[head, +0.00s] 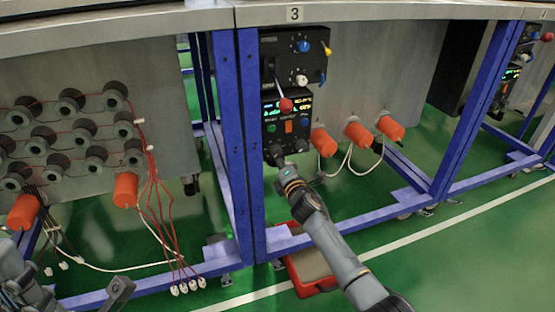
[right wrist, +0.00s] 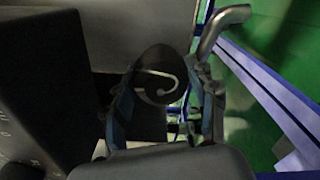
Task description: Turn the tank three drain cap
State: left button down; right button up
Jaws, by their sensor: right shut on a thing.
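The station under the number 3 plate (head: 295,14) has a black control panel (head: 290,100) with lit displays and a red ball lever (head: 286,105). My right gripper (head: 277,158) is at the lower end of this panel, its arm reaching up from the bottom. In the right wrist view, a dark round cap (right wrist: 158,75) with a pale curved mark sits between my right fingers (right wrist: 163,100), which are shut on it. The fingers hide its sides, and the gripper largely hides it in the head view. Part of my left arm (head: 25,285) shows at the lower left; its fingers are unclear.
A pale bent pipe (right wrist: 222,25) is close to the right finger. Blue frame posts (head: 236,140) flank the station. A red tray (head: 310,272) lies on the green floor below. Loose wires hang at left.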

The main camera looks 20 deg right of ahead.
jog(key=shift+m, duration=0.8)
jog(key=o, duration=1.1)
jog(key=shift+o, duration=0.2)
jog(key=s, duration=1.2)
jog(key=shift+d, duration=0.25)
